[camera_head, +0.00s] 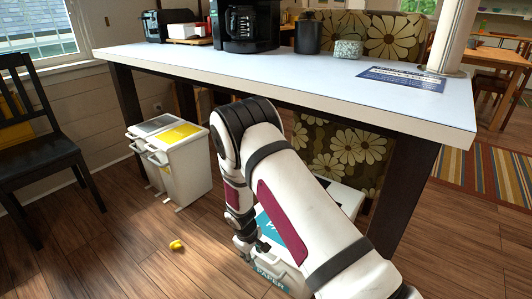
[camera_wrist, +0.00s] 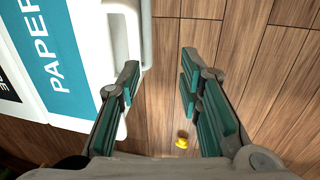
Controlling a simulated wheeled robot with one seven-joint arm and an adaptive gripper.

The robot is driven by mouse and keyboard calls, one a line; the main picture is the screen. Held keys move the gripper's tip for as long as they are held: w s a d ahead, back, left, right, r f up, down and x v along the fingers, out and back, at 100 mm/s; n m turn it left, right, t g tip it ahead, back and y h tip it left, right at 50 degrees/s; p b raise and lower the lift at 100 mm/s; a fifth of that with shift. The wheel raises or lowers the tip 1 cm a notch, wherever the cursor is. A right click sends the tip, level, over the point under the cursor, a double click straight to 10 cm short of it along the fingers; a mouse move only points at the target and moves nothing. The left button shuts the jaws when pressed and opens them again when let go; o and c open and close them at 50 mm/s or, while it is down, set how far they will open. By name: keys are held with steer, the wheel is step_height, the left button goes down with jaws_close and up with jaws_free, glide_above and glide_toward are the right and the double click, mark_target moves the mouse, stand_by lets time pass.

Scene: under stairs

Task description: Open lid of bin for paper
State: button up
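The paper bin is white with a teal label reading PAPER. In the head view its front part (camera_head: 290,278) shows low in the middle, mostly hidden behind my arm. In the wrist view its lid (camera_wrist: 50,55) fills the upper left, with a white handle bar (camera_wrist: 133,35) along its right edge. The lid looks shut. My gripper (camera_wrist: 160,68) is open and empty. Its left finger is at the handle in the picture; I cannot tell whether they touch. The right finger is over bare floor. In the head view my gripper (camera_head: 248,250) is low beside the bin.
A white table (camera_head: 280,72) stands above the bins, with a coffee maker (camera_head: 245,25) on it. A white bin pair (camera_head: 175,150) with grey and yellow tops stands left. A small yellow object (camera_head: 177,245) lies on the floor. A black chair (camera_head: 40,130) is far left.

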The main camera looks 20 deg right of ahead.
steer(key=s+d+r+m+p, duration=0.1)
steer(key=r+p, duration=0.3)
steer(key=r, duration=1)
steer(key=s+r+m+p, duration=0.1)
steer(key=s+r+p, duration=0.2)
steer(key=r, duration=1.1)
steer(key=s+d+r+m+t+p, duration=0.1)
steer(key=r+p, duration=0.5)
steer(key=r, duration=0.8)
steer(key=shift+s+d+r, duration=0.3)
steer(key=shift+s, duration=0.4)
